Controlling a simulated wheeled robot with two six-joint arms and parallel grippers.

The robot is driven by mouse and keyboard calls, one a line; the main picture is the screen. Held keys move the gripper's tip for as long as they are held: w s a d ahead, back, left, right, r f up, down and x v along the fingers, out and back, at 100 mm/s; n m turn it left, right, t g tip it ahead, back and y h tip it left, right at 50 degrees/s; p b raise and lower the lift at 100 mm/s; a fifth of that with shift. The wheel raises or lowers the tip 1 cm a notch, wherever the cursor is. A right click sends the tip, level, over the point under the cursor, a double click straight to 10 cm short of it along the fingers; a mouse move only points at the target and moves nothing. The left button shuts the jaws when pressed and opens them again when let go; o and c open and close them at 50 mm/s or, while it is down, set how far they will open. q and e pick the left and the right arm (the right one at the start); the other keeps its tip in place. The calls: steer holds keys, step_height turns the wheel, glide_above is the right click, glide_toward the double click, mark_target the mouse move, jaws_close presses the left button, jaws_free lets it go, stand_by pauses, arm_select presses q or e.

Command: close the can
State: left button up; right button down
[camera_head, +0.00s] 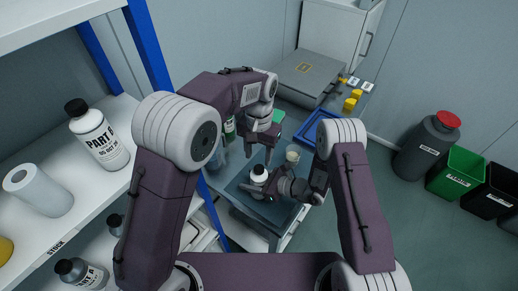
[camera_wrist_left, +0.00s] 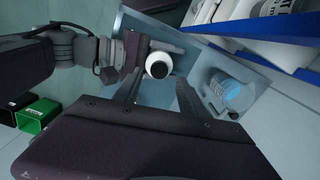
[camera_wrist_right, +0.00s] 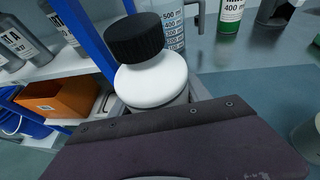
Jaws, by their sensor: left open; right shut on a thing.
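A white bottle (camera_head: 258,174) with a black cap stands out over the work table. It is large in the right wrist view (camera_wrist_right: 152,82), where the black cap (camera_wrist_right: 134,38) sits on its top; I cannot tell how tightly. My right gripper (camera_head: 268,185) is shut on the bottle from the side. The right fingertips are hidden in the right wrist view. My left gripper (camera_head: 259,156) is open and empty just above the bottle, pointing down. In the left wrist view the bottle top (camera_wrist_left: 158,66) shows beyond and between the left fingers (camera_wrist_left: 158,95).
A clear graduated beaker (camera_wrist_left: 232,92) stands on the table near the bottle. A shelf (camera_head: 110,170) with bottles stands at the left. A dark grey can with a red lid (camera_head: 428,148) and green (camera_head: 456,172) and black bins stand on the floor at the right.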

mark_target(259, 168)
arm_select(q)
steer(key=n, duration=0.3)
steer(key=r+n, duration=0.1)
steer(key=n, duration=0.2)
steer(key=shift+w, duration=0.1)
steer(key=shift+w+r+n, duration=0.1)
steer(key=shift+r+n, duration=0.3)
steer(key=shift+r, duration=0.05)
steer(key=shift+d+f, duration=0.1)
steer(key=shift+f, duration=3.95)
